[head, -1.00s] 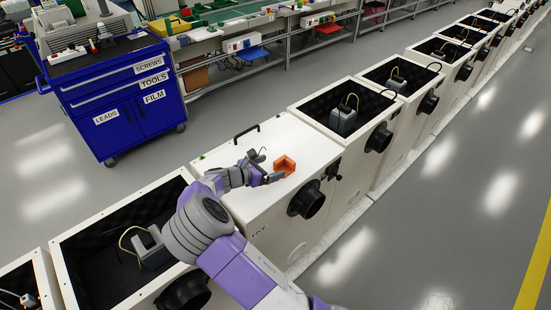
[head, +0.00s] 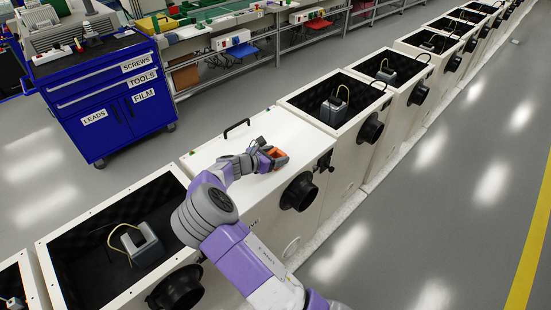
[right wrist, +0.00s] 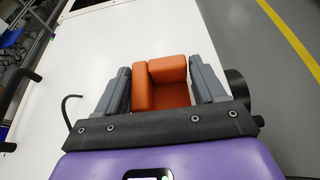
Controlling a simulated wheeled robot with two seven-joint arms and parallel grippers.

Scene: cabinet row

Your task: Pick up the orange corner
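The orange corner (head: 272,154) sits on the white lid of a closed cabinet in the head view. In the right wrist view the orange corner (right wrist: 166,84) lies between the two grey fingers of my right gripper (right wrist: 166,88). The fingers stand on either side of it; the left finger is close to it or touching, and a thin gap may show at the right. My right gripper (head: 268,157) is around the corner in the head view, with fingers apart. I cannot tell whether it grips. My left gripper is not in view.
The white lid (head: 215,165) has a black handle (head: 237,126) at its back edge. Open cabinets with dark insides stand on both sides, one with a grey device (head: 142,243). A blue tool cart (head: 110,105) stands at the back left. Grey floor lies right of the row.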

